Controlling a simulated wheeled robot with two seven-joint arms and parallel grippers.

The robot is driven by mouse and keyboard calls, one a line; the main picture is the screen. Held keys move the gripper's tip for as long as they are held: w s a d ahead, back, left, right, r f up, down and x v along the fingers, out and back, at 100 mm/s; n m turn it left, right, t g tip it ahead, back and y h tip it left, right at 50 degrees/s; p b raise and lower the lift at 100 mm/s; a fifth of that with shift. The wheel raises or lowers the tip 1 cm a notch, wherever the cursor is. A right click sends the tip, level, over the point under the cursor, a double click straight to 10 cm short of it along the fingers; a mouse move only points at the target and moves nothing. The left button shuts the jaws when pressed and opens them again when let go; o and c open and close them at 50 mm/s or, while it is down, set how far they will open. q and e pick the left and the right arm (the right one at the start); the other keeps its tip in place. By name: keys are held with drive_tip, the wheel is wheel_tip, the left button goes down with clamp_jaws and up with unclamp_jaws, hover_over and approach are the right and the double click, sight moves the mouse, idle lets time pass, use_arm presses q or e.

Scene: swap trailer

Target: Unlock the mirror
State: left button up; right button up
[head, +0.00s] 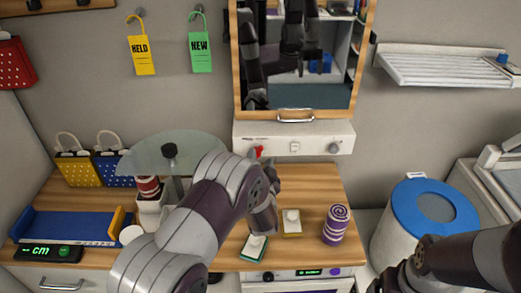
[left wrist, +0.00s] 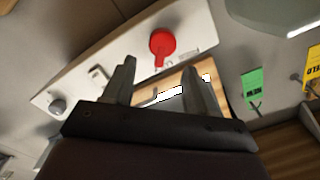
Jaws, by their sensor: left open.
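The mirror (head: 300,95) hangs on the wall in a wooden frame, with a metal handle at its bottom edge. Below it is a white panel (head: 312,136) with a red turn knob (head: 258,151), a white switch (head: 294,147) and a grey knob (head: 334,148). My left arm reaches up to the panel; its fingertips are hidden in the head view. In the left wrist view my left gripper (left wrist: 160,68) is open and empty. The red knob (left wrist: 162,45) shows just beyond the fingertips, its stem pointing toward the mirror's frame. I see no contact.
Yellow HELD and green NEW tags (head: 200,52) hang at left. A blue-lidded bin (head: 425,220) stands at right, near my right arm.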

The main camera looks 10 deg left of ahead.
sight(260, 151)
use_arm(q)
drive_tip(key=x, duration=0.4)
drive_tip(key=shift+w, duration=0.15)
drive_tip(key=shift+c, duration=0.3)
drive_tip(key=c, duration=1)
drive_tip(key=shift+o, duration=0.2)
